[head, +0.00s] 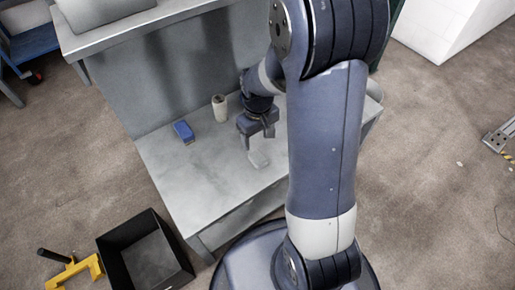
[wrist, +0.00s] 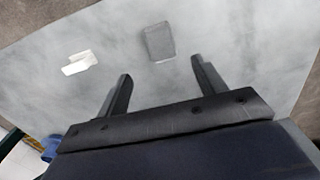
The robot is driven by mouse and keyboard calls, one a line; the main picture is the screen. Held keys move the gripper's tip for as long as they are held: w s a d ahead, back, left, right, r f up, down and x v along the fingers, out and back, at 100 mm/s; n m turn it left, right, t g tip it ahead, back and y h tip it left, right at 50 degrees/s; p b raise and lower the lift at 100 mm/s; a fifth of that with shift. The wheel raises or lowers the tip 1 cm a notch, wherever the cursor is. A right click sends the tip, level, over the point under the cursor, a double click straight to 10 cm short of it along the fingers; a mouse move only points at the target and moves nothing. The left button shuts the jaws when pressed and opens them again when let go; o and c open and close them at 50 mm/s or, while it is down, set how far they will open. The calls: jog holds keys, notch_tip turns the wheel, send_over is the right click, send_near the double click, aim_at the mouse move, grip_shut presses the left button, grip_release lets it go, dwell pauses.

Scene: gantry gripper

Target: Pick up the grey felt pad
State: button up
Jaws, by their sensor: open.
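The grey felt pad (wrist: 158,42) is a flat, dark grey rounded rectangle on the grey bench top in the wrist view. In the head view a small pale grey pad (head: 259,160), seemingly the same one, lies just in front of and below my gripper (head: 258,138). My gripper is open and empty, its fingers pointing down over the bench. In the wrist view the pad lies just beyond the gap between the fingertips (wrist: 161,68), not between them. No contact shows.
A white object (wrist: 78,62) lies left of the pad in the wrist view. A blue block (head: 184,132) and a beige cylinder (head: 220,108) stand on the bench (head: 190,170). A black open bin (head: 120,235) and a yellow tool (head: 75,272) are on the floor. My arm hides the bench's right part.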

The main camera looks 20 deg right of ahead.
aim_at(258, 156)
jog(key=f+b, duration=0.1)
jog(key=f, duration=0.2)
jog(key=f+b, duration=0.1)
jog(key=f, duration=0.2)
jog(key=f+b, duration=0.2)
jog(key=f, duration=0.2)
jog(key=shift+s+f, duration=0.1)
jog(key=shift+s, duration=0.2)
jog(key=c, duration=1.1)
jog(key=shift+o, duration=0.2)
notch_tip(258, 156, up, 10)
jog(key=p, duration=0.4)
